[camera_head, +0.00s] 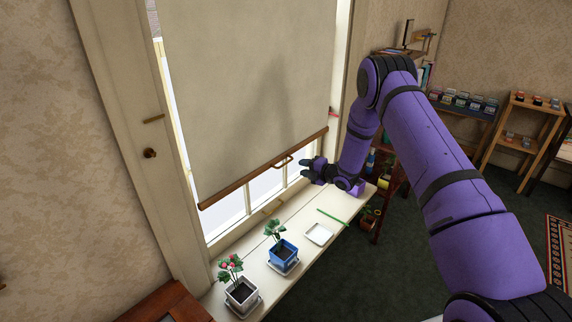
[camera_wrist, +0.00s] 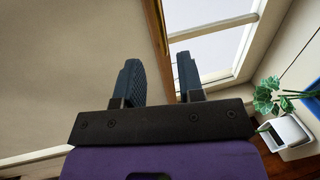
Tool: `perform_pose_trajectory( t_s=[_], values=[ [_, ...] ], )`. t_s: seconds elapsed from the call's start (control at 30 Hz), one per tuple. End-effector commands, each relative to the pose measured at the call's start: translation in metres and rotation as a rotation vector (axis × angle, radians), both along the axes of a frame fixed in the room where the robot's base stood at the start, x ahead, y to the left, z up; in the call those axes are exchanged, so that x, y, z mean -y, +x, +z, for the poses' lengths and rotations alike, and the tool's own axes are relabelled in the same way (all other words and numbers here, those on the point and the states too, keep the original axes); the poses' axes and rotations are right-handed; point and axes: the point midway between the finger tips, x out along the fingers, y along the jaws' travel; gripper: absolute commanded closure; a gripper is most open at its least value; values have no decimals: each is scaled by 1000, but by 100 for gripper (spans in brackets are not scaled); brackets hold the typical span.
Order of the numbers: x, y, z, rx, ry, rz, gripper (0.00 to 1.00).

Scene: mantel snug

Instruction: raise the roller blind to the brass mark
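The beige roller blind (camera_head: 245,85) hangs partly down over the window, with a wooden bottom bar (camera_head: 235,183) and a small brass-coloured pull (camera_head: 283,161). A short brass-coloured strip (camera_head: 153,119) is on the left window frame, above the bar's level. My gripper (camera_head: 307,170) is just right of the pull, apart from it. In the wrist view my gripper (camera_wrist: 160,78) is open, with nothing between its fingers. The pull cannot be made out in that view.
A dark knob (camera_head: 150,153) sticks out of the left frame. Shelves stand at the right.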

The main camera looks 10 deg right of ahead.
Motion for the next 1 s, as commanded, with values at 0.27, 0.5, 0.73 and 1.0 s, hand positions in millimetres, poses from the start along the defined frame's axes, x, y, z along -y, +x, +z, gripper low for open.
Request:
perform_pose_trajectory(
  t_s=[0.27,0.5,0.73,1.0],
  values=[
    [-28,36,-10,-1,0,2,65],
    [-48,65,-17,-1,0,0,65],
    [-56,77,-20,-3,0,-1,65],
    [-57,78,-20,-3,0,-1,65]
  ],
)
